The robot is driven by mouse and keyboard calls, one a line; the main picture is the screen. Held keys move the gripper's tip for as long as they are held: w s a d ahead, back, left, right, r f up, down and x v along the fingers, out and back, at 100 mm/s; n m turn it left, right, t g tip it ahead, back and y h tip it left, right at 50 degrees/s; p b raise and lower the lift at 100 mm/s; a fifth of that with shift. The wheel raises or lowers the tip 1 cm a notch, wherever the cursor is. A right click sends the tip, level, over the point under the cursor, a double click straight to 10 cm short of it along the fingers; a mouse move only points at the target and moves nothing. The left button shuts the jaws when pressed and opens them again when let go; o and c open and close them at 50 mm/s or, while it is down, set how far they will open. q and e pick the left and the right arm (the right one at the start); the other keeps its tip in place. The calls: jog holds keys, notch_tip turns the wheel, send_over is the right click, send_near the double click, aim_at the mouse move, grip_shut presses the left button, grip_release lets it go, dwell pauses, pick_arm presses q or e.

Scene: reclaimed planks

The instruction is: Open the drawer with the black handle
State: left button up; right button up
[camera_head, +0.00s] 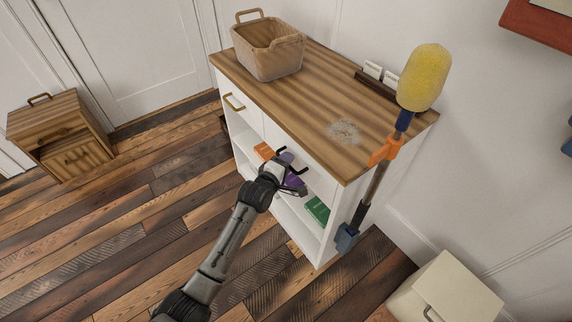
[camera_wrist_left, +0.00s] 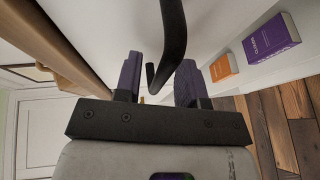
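The drawer with the black handle (camera_head: 315,176) is the right-hand drawer of a white cabinet with a wooden top. Its front looks flush with the cabinet. The black handle (camera_head: 284,152) is partly hidden by my left gripper (camera_head: 292,183), which is at the drawer front. In the left wrist view the black handle (camera_wrist_left: 173,45) is a curved bar reaching down between the two spread dark fingers of my left gripper (camera_wrist_left: 158,75). Gaps show between the bar and the fingers, so the gripper is open. My right gripper is not in view.
A drawer with a brass handle (camera_head: 234,102) is to the left. A basket (camera_head: 269,50) stands on the cabinet top. An orange box (camera_wrist_left: 223,67), a purple box (camera_wrist_left: 271,41) and a green book (camera_head: 317,210) sit below the drawers. A yellow-headed tool (camera_head: 421,78) stands at the right.

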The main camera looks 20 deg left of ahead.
pick_arm(q)
grip_shut()
dwell(0.4)
